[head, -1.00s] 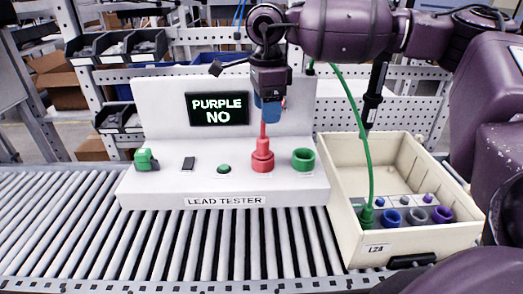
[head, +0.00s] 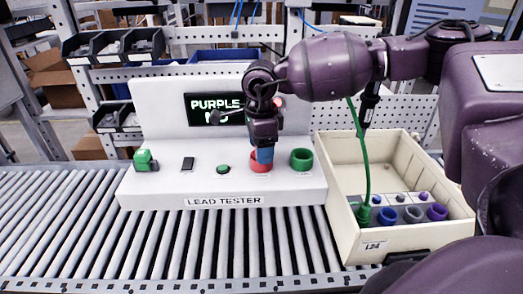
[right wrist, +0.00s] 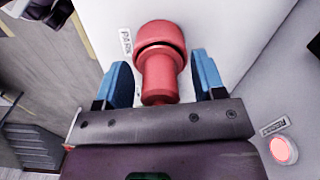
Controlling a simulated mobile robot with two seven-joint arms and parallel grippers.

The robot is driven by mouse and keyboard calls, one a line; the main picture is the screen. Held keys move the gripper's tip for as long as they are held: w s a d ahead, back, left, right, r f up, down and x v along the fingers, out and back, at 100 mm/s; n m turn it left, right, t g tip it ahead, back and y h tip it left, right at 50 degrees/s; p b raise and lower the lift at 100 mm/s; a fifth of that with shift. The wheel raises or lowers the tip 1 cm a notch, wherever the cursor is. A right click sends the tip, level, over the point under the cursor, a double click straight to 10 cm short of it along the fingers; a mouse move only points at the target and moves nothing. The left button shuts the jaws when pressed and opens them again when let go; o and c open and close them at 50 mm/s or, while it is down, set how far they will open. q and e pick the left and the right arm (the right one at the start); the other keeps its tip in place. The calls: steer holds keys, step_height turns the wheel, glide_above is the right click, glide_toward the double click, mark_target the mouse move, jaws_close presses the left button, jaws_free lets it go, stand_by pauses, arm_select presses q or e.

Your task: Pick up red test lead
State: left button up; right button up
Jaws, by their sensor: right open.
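The red test lead's plug (right wrist: 158,90) stands in the red socket (right wrist: 160,38) of the white lead tester. In the head view the red socket (head: 258,166) shows at the tester's front, with the plug hidden behind my right gripper (head: 265,155). In the right wrist view my right gripper (right wrist: 160,85) has its blue fingers on either side of the plug. The fingers are open, with gaps beside the plug. My left gripper is not in view.
The lead tester (head: 150,192) sits on a roller conveyor. A green ring socket (head: 302,159) is just right of the red one. A cream bin (head: 340,195) at right holds a green lead (head: 364,212) and several coloured sockets. The tester's screen (head: 205,108) is partly covered by my arm.

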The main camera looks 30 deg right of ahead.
steer(key=shift+c, duration=1.1)
steer(key=c, duration=0.8)
steer(key=shift+r, duration=0.55)
step_height(320, 180, up, 19)
steer(key=b, duration=0.1)
